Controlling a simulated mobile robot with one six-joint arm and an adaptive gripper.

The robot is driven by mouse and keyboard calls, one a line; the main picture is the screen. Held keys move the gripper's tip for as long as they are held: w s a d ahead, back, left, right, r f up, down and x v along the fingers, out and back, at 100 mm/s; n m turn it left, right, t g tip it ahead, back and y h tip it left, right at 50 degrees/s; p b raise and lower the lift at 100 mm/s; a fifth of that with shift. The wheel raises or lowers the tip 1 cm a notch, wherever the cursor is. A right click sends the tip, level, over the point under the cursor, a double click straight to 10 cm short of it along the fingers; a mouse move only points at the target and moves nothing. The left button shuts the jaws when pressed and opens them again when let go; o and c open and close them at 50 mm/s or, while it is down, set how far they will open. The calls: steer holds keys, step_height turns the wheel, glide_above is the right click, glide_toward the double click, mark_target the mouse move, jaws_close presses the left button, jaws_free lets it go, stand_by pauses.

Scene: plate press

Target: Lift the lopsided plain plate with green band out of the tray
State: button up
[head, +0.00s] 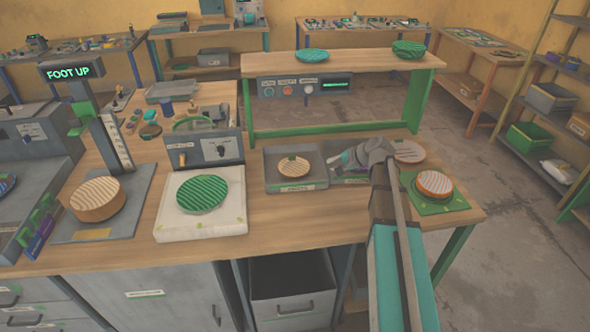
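A grey tray (318,184) stands on the bench at centre, with a small label on its front. A pale striped round plate (294,170) with a small dark green mark at its back edge lies in it. I cannot tell whether this is the plain plate with green band. My gripper (343,159) is just right of this tray, its fingers pointing left, over a second grey tray (342,178) that it mostly hides. Any plate in that second tray is hidden from view. The finger gap is too small to judge.
A green striped plate (202,193) lies on a white block (201,225) at left. A pale plate (409,151) and a rimmed plate (434,183) on a green mat (440,205) are at right. A green-legged shelf (345,61) stands behind.

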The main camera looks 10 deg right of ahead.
steer(key=b, duration=0.4)
glide_toward(308, 177)
steer(key=shift+w+a+r, duration=0.1)
steer(key=shift+w+a, duration=0.65)
steer(key=shift+w, duration=0.15)
steer(key=shift+b+x, duration=0.6)
steer(key=shift+x, duration=0.35)
steer(key=shift+a+r, duration=0.1)
steer(key=shift+r, duration=0.05)
steer(key=shift+w, duration=0.1)
steer(key=b+x, duration=0.2)
steer(key=x, duration=0.1)
steer(key=shift+a+f+b, duration=0.2)
steer(key=shift+f+b, duration=0.15)
steer(key=shift+f, duration=0.05)
steer(key=shift+w+a+f+b, duration=0.35)
steer(key=shift+a, duration=0.05)
jaws_close()
